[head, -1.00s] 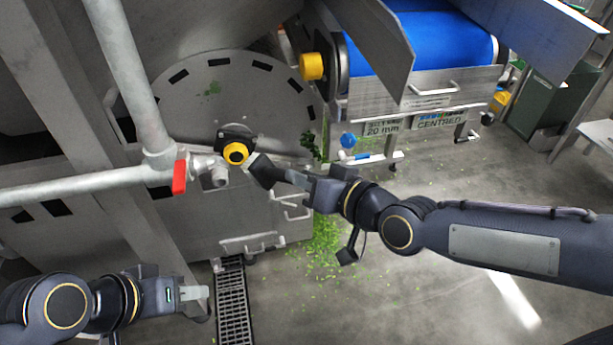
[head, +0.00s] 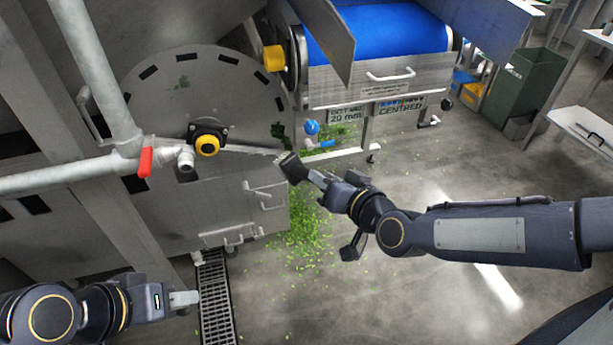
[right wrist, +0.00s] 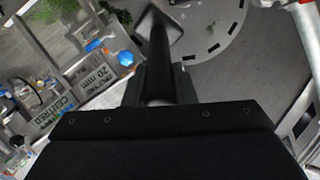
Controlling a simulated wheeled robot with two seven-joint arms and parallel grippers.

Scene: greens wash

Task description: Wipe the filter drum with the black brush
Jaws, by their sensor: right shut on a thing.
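The filter drum (head: 225,95) is the large grey disc with dark slots around its rim, at the left in the head view; it also shows at the top of the right wrist view (right wrist: 215,62). A faint green patch (head: 182,83) is on its face. My right gripper (head: 322,180) is shut on the handle of the black brush (head: 292,168). The brush head is right of the yellow-capped hub, near the drum's lower right edge; contact cannot be told. The handle fills the middle of the right wrist view (right wrist: 157,65). My left gripper (head: 184,298) is at the lower left, its jaw gap unclear.
A pipe with a red valve lever (head: 145,162) crosses before the drum. A blue conveyor belt (head: 375,32) is behind, right of the drum. Green scraps (head: 305,232) lie on the floor beside a drain grate (head: 216,300). Open floor lies to the right.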

